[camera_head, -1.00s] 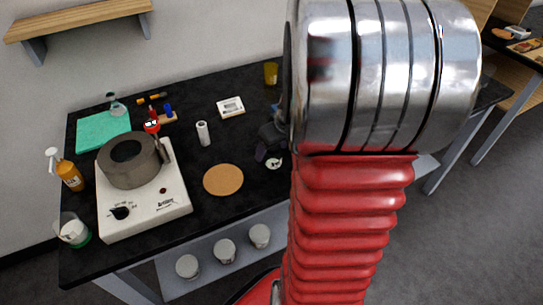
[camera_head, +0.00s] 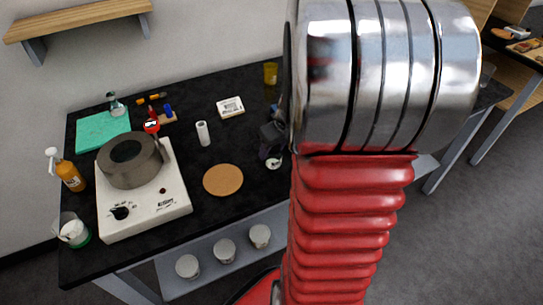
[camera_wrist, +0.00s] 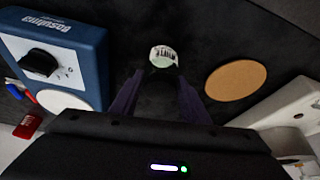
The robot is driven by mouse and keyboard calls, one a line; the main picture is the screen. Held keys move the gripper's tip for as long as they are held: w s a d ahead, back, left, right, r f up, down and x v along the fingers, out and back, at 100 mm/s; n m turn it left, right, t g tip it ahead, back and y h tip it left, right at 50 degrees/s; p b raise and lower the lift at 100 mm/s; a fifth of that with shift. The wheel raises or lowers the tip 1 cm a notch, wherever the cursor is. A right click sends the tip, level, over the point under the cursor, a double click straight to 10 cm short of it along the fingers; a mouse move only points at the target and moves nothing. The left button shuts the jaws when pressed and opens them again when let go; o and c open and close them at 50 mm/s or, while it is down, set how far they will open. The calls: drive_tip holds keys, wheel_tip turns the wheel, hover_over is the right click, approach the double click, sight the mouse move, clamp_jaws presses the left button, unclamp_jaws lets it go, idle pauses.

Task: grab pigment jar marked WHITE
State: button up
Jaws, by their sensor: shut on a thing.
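A small jar (camera_wrist: 163,57) with a pale body and a label with dark lettering stands out beyond my fingers in the wrist view. The lettering looks like WHITE but is too small to read for sure. In the head view the jar (camera_head: 274,163) shows as a small white thing on the black table, right by my gripper (camera_head: 269,154). My arm hides part of the area behind.
A round cork mat (camera_head: 223,180) and a white hotplate (camera_head: 143,200) with a grey ring-shaped vessel (camera_head: 130,160) are to the left. A blue device (camera_wrist: 55,50) with a knob is near the jar. A white cylinder (camera_head: 203,133) stands behind the mat. Several lidded jars (camera_head: 224,250) sit on the lower shelf.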

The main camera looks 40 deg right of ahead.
drive_tip(key=c, duration=0.4)
drive_tip(key=shift+o, duration=0.2)
drive_tip(key=shift+r, duration=0.1)
wheel_tip(320, 180, up, 9)
drive_tip(key=shift+r, duration=0.4)
drive_tip(key=shift+s, duration=0.1)
idle(0.4)
